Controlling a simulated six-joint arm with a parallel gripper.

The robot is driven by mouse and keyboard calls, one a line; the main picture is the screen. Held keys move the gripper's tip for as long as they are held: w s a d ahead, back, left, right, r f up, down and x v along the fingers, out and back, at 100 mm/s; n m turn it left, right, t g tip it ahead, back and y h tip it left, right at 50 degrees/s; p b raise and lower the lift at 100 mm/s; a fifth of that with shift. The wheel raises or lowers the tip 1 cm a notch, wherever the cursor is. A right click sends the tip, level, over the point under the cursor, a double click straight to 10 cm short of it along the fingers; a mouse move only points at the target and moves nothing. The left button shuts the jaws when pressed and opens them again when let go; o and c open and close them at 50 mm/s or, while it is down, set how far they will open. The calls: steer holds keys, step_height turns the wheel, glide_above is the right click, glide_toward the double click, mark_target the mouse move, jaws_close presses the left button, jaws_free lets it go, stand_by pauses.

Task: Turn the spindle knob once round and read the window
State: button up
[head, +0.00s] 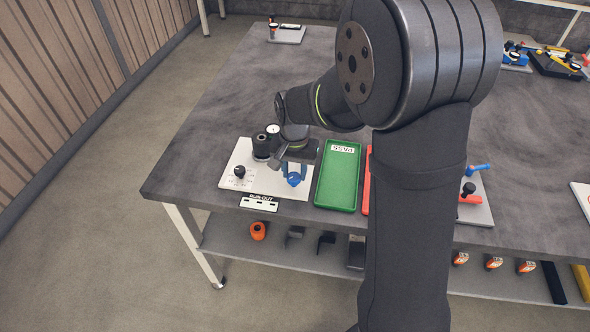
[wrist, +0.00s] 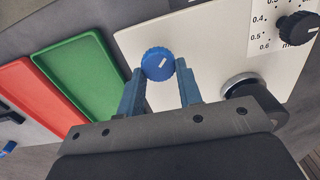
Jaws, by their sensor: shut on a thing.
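The blue spindle knob (head: 293,180) stands near the front right of a white plate (head: 228,163). In the wrist view the knob (wrist: 158,64) has a ribbed edge and a white line, tilted toward the upper right. My gripper (wrist: 159,71) has its blue fingers on either side of the knob, shut on it. In the head view my gripper (head: 294,173) comes down on the knob from behind, and my arm hides part of the plate. A black pointer knob (head: 239,171) with a scale in mm stands at the plate's left. I cannot make out a window reading.
A green tray (head: 338,178) marked PASS lies right of the plate, with a red tray (head: 366,185) beside it. A black cylinder (head: 261,146) and a small white-faced gauge (head: 273,129) stand at the plate's back.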

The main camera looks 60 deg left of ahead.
steer(key=n, duration=0.4)
steer(key=shift+s+a+n, duration=0.1)
steer(key=shift+n, duration=0.2)
steer(key=n, duration=0.3)
steer(key=shift+s+n, duration=0.1)
steer(key=shift+n, duration=0.3)
steer(key=n, duration=0.3)
steer(key=shift+s, duration=0.1)
steer(key=shift+s+n, duration=0.1)
steer(key=shift+n, duration=1.9)
steer(key=o, duration=1)
steer(key=shift+c, duration=0.2)
steer(key=shift+r, duration=0.1)
